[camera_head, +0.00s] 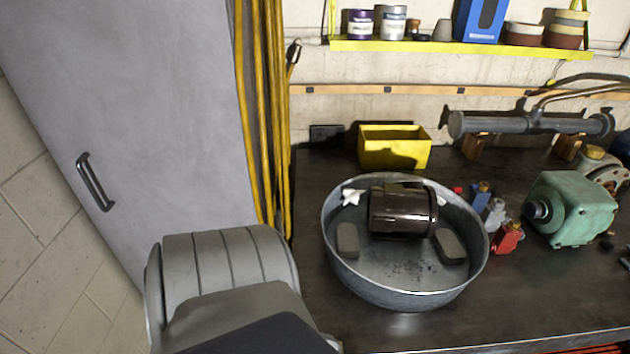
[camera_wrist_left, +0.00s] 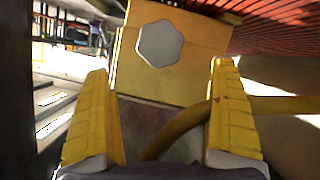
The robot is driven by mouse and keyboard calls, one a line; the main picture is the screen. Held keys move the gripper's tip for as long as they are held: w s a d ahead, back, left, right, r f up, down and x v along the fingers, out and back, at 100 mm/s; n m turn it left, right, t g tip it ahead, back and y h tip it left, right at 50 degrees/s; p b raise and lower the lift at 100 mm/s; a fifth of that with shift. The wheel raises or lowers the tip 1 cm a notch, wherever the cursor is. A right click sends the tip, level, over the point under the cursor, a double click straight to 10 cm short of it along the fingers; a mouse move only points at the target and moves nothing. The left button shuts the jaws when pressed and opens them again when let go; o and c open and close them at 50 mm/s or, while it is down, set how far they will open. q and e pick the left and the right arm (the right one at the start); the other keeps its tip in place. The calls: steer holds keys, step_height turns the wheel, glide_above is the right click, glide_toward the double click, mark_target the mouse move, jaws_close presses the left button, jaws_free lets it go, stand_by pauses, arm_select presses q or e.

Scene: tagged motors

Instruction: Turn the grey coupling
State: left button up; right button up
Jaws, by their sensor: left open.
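A green motor (camera_head: 570,208) sits on the dark bench at the right in the head view. A short dark grey round piece (camera_head: 539,210), possibly the coupling, sticks out of its left side. A brown motor (camera_head: 401,211) lies in a round metal basin (camera_head: 340,262). My left gripper (camera_wrist_left: 160,66) shows in the left wrist view, with its two yellow fingers wide apart and nothing between the tips. The head view shows only a grey part of my left arm at the lower left, not the fingers. My right gripper is in neither view.
A yellow bin (camera_head: 394,150) stands behind the basin. Small bottles, including a red one (camera_head: 508,238), stand between basin and green motor. A grey pipe (camera_head: 530,123) runs along the back. A grey cabinet (camera_head: 125,90) and yellow hoses (camera_head: 270,130) bound the left.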

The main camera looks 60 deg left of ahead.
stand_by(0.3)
arm_select(q)
steer(key=s+y, duration=0.1)
steer(key=s, duration=0.6)
steer(key=w+d+f, duration=0.1)
steer(key=w, duration=0.4)
steer(key=w+d+f+m, duration=0.1)
steer(key=w+d+f, duration=0.1)
steer(key=w, duration=0.3)
steer(key=w+d+f+m, duration=0.1)
steer(key=w+d, duration=0.1)
steer(key=w, duration=0.3)
steer(key=shift+w+f+t+y, duration=0.15)
steer(key=shift+w+t+y, duration=0.2)
steer(key=shift+t+y, duration=0.05)
